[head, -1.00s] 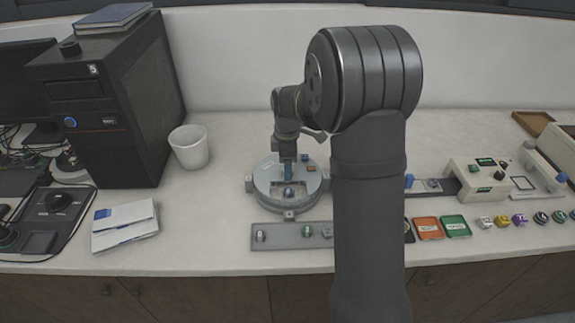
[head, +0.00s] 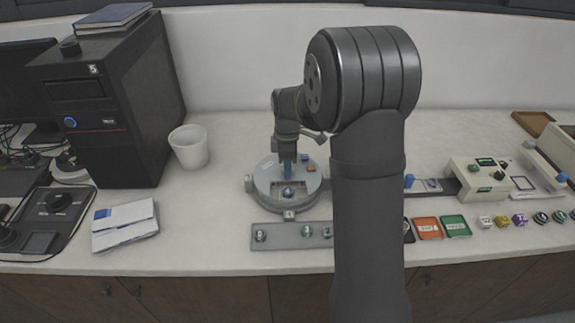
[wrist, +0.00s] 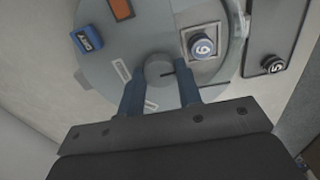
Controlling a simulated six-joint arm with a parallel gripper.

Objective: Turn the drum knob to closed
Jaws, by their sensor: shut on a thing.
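The round grey drum (head: 267,193) stands on the counter left of my arm. In the wrist view its top plate (wrist: 100,55) carries a round grey knob (wrist: 160,68) with a dark pointer line. The blue fingers of my gripper (wrist: 160,88) sit on both sides of this knob, shut on it. In the head view my gripper (head: 288,170) reaches down onto the drum. Small labels lie beside the knob; one (wrist: 122,70) is left of it, and their words are too blurred to read. A square window in the plate shows a round piece marked 6 (wrist: 201,46).
A blue block (wrist: 87,40) and an orange patch (wrist: 121,9) are on the drum top. A grey strip with round pieces (head: 270,238) lies in front. A white cup (head: 189,148) stands left. Orange and green tiles (head: 455,226) and a control box (head: 480,178) are right.

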